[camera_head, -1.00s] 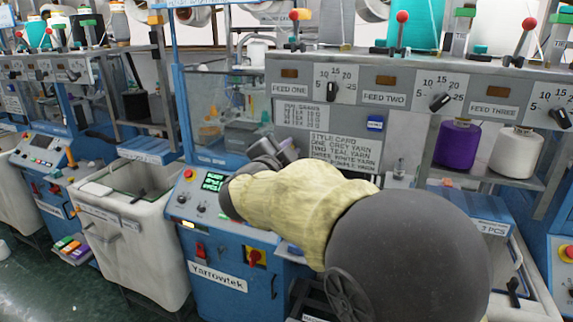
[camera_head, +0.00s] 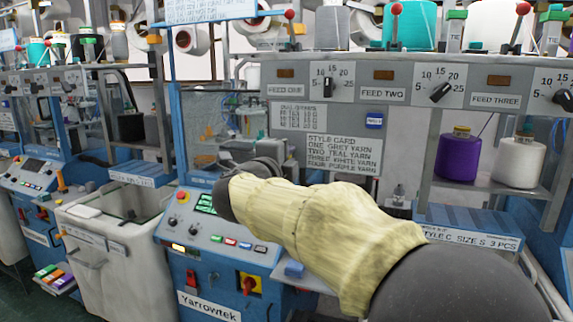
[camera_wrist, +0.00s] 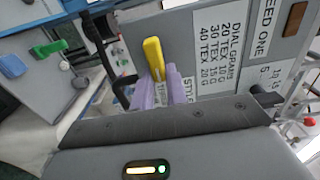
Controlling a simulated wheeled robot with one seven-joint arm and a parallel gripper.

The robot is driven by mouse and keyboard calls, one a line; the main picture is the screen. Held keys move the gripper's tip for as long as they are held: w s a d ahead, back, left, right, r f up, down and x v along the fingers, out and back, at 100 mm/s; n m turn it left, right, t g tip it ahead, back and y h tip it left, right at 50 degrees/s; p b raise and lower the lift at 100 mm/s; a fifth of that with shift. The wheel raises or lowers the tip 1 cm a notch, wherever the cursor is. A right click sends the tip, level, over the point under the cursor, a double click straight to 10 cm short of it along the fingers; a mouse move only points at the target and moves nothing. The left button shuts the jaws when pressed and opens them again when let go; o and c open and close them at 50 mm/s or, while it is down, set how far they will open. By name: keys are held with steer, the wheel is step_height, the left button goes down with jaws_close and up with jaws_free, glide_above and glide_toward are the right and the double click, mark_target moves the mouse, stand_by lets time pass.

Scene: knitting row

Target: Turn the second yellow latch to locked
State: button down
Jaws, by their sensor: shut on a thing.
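In the wrist view, a yellow latch handle (camera_wrist: 153,55) stands in front of a grey machine panel, tilted a little. The purple fingers of my gripper (camera_wrist: 162,88) are closed on its lower end. Whether the latch is at locked cannot be read, as no mark for it shows. In the head view my arm covers the gripper and the latch. No other yellow latch can be made out.
In the head view, a style card (camera_head: 341,153) hangs behind my arm. The blue Yarrowtek control box (camera_head: 205,262) stands below it. A purple yarn cone (camera_head: 460,156) and a white cone (camera_head: 519,162) sit on the right shelf. A dark curved bar (camera_wrist: 122,88) is close beside my fingers.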

steer(key=shift+f, duration=0.1)
stand_by(0.3)
steer(key=c, duration=1.4)
jaws_free()
steer(key=b+v, duration=0.2)
steer(key=v, duration=1.5)
steer(key=shift+s+b, duration=0.2)
steer(key=shift+b, duration=0.1)
steer(key=shift+w, duration=0.1)
